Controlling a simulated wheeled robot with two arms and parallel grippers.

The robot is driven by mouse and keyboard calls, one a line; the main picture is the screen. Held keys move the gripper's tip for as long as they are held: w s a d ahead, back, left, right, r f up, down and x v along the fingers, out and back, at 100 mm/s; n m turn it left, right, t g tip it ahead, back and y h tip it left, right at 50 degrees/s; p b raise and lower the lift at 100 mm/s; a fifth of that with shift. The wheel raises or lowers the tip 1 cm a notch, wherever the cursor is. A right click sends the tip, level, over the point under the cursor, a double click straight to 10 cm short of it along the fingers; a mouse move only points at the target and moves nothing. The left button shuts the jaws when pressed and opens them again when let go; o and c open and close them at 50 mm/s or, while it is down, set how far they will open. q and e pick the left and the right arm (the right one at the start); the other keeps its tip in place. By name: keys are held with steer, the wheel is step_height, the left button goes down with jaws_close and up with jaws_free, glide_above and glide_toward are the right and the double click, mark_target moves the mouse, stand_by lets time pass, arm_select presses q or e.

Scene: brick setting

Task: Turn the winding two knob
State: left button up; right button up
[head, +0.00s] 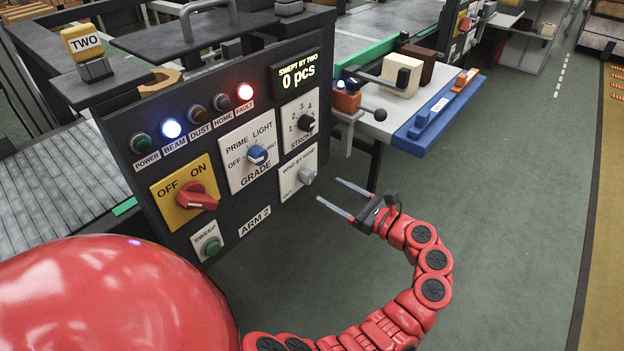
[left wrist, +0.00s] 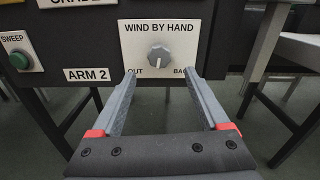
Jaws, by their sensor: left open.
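The winding knob (head: 306,178) is a grey round knob on a white plate at the lower right of the dark control panel (head: 262,108), under a sign TWO (head: 82,41). In the left wrist view the knob (left wrist: 159,54) sits below the words WIND BY HAND, with OUT at lower left and BACK, partly covered by a finger, at lower right. Its exact pointing is too small to tell. My left gripper (head: 328,190) is open and empty, its fingers pointing at the panel. In the wrist view the fingertips (left wrist: 160,72) lie either side of and below the knob, apparently apart from it.
Nearby controls are the blue GRADE knob (head: 257,154), the black STROKE knob (head: 306,123), the red OFF/ON switch (head: 197,200) and the green SWEEP button (head: 212,247). A table with a blue edge (head: 440,115) stands to the right. Floor (head: 500,240) right of my arm is clear.

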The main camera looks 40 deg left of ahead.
mark_target(310, 181)
arm_select(q)
steer(key=a, duration=0.7)
steer(key=shift+w+a, duration=0.15)
steer(key=shift+w, duration=0.1)
jaws_close()
